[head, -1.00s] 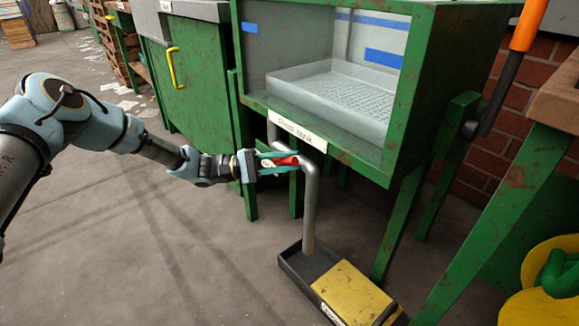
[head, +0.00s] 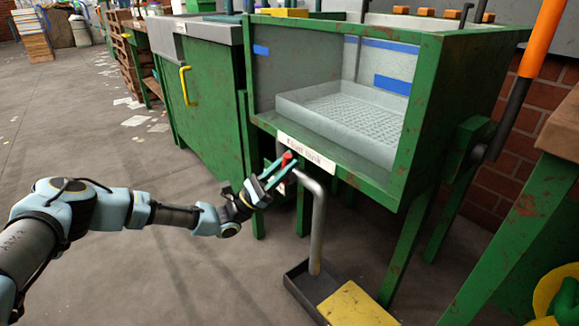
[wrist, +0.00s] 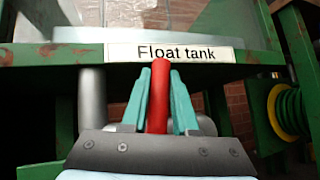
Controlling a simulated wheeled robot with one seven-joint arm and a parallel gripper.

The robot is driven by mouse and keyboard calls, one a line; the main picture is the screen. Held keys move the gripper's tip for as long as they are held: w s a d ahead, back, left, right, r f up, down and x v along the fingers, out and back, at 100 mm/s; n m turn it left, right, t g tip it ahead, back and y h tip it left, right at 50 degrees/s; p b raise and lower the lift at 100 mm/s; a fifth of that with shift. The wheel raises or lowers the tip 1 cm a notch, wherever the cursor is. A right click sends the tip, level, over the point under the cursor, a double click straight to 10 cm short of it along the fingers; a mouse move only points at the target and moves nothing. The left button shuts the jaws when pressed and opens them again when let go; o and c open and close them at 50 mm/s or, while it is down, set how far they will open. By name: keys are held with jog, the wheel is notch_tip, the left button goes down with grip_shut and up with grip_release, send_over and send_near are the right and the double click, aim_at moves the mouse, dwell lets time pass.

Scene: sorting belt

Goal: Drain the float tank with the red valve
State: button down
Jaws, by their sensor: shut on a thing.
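The float tank (head: 385,193) is a green rusty frame with an open or clear front, labelled "Float tank" on its lower rail; the label (wrist: 176,53) also reads clearly in the wrist view. My gripper (head: 279,173) is just below the label, its teal fingers shut on the red valve handle (head: 287,158). In the wrist view the red handle (wrist: 158,98) stands upright between the two fingers. A grey drain pipe (head: 319,225) bends down from behind the gripper to the floor pan. The valve body is mostly hidden. I cannot tell the water level or any flow.
A dark floor pan (head: 296,283) with a yellow cover (head: 354,305) lies under the pipe. A green cabinet (head: 205,110) with a yellow handle stands left of the tank. An orange-handled lever (head: 540,45) is at the right. Floor at the front left is clear.

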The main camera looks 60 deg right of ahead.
jog(key=shift+w+d+n+t+h, duration=0.1)
jog(key=shift+w+n+t+h, duration=0.2)
jog(key=shift+n+t+h, duration=0.65)
jog(key=shift+w+d+n+t+h, duration=0.1)
jog(key=shift+w+n+t+h, duration=0.2)
jog(key=shift+n+t, duration=0.7)
jog(key=shift+n+h, duration=0.25)
jog(key=shift+n, duration=0.4)
jog(key=c, duration=0.7)
grip_release()
jog(key=p+v, duration=0.1)
jog(key=v, duration=0.9)
jog(key=shift+w+a+f, duration=0.1)
jog(key=shift+a+f, duration=0.15)
jog(key=shift+f, duration=0.1)
